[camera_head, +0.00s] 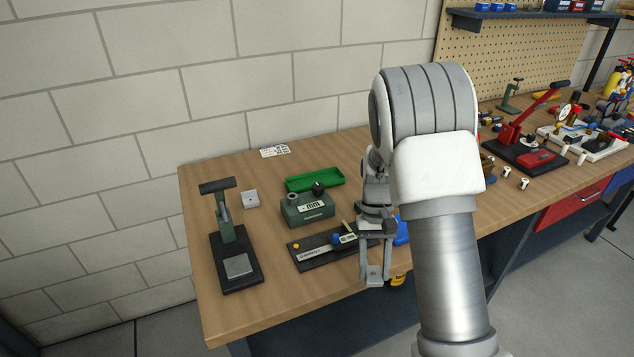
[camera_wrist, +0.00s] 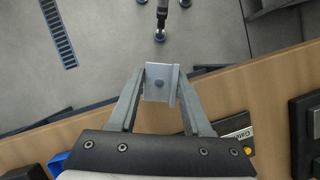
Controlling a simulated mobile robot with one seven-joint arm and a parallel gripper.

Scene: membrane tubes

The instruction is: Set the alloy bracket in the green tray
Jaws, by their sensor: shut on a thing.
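The alloy bracket (camera_wrist: 158,93) is a light grey angled metal piece with a dark round spot, seen in the wrist view. My gripper (camera_wrist: 161,84) is shut on it, one finger on each side. In the head view my gripper (camera_head: 375,277) hangs at the front edge of the bench, right of the black gauge board, and the bracket is hard to make out there. The green tray (camera_head: 315,178) is a shallow rectangle at the back of the bench, up and left of my gripper. It looks empty, with its front partly hidden by a green-grey device.
The green-grey device (camera_head: 307,209) with a black knob stands just before the tray. The black gauge board (camera_head: 318,256) lies in front of it. A press stand (camera_head: 238,262) and a small grey plate (camera_head: 250,199) are at left. A red-handled press (camera_head: 525,150) stands at right.

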